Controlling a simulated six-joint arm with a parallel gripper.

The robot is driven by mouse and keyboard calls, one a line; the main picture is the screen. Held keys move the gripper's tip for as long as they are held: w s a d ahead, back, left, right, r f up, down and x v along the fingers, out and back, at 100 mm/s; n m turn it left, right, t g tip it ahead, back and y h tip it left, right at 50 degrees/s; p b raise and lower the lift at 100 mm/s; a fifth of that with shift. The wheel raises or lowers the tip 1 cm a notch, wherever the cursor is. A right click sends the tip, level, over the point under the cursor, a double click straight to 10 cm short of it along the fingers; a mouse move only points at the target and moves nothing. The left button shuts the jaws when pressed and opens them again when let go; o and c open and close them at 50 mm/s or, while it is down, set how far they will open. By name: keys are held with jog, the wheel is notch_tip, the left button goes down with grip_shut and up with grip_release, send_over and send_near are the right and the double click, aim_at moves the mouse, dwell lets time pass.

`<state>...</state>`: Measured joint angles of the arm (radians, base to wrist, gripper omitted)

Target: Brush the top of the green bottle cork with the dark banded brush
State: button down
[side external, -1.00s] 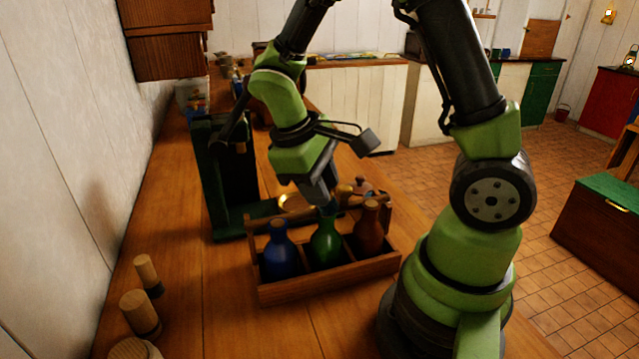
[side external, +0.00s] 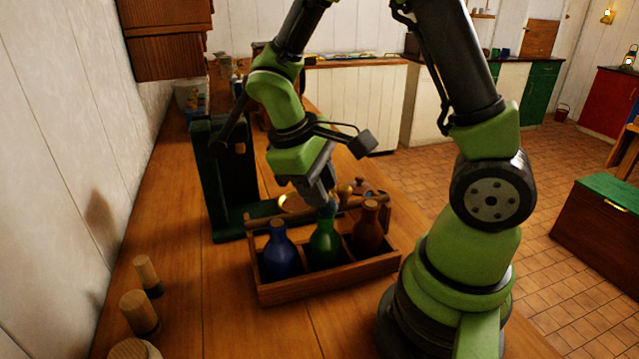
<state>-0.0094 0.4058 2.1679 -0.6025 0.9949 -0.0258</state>
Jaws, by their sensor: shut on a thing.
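The green bottle (side external: 324,246) stands upright in the middle compartment of a wooden carrier (side external: 330,283). My gripper (side external: 325,202) points down right above this bottle's neck. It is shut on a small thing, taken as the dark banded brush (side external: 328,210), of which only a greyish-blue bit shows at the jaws. Its band cannot be made out. The green bottle's cork is hidden behind the jaws and this bit, so I cannot tell whether they touch.
A blue bottle (side external: 279,252) and a brown bottle (side external: 369,230), both corked, stand in the carrier's side compartments. A dark green stand (side external: 215,185) rises behind. Wooden pieces with dark lower ends (side external: 140,312) stand at the left. The counter before the carrier is clear.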

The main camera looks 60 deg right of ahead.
jog(key=shift+w+a+r, duration=0.1)
jog(key=shift+w+a, duration=0.3)
jog(key=shift+a, duration=0.05)
jog(key=shift+r, duration=4.05)
jog(key=shift+s+f, duration=0.1)
jog(key=shift+f, duration=0.1)
